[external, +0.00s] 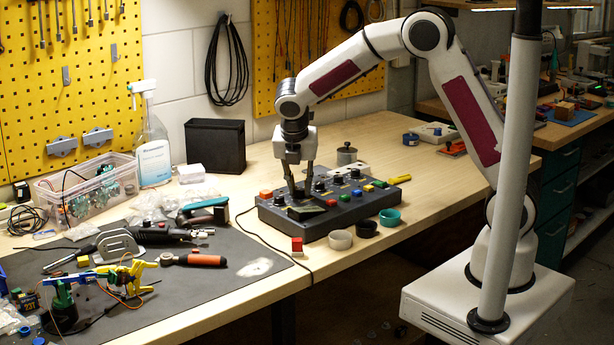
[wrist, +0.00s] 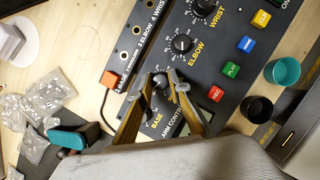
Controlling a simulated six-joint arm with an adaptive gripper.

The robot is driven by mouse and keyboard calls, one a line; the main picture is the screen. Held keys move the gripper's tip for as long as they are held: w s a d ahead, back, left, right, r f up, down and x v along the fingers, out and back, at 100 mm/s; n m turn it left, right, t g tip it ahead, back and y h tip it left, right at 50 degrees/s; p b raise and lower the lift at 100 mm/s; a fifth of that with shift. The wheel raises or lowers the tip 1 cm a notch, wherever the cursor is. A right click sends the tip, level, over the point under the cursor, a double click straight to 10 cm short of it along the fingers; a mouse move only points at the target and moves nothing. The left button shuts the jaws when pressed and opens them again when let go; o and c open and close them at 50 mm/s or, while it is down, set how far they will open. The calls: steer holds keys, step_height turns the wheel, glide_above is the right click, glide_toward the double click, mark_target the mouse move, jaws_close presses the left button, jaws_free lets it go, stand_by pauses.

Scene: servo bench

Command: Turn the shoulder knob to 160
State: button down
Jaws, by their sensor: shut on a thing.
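The dark control panel (external: 335,212) lies on the wooden bench and also shows in the wrist view (wrist: 201,78). My gripper (external: 300,189) points down at it. In the wrist view my gripper (wrist: 161,79) has a fingertip on each side of a small black knob (wrist: 160,82) and is shut on it. This knob sits between the elbow knob (wrist: 182,43) and the BASE label, where the shoulder knob fits. Its own label is hidden behind a finger. Its pointer and scale are too small to read. The wrist knob (wrist: 203,6) is at the top edge.
Colored buttons run along the panel: red (wrist: 215,94), green (wrist: 231,70), blue (wrist: 246,44), yellow (wrist: 262,18). White (external: 340,239), black (external: 366,228) and teal (external: 390,217) cups stand in front.

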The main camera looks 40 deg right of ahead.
steer(key=c, duration=1.9)
jaws_free()
steer(key=shift+n, duration=0.6)
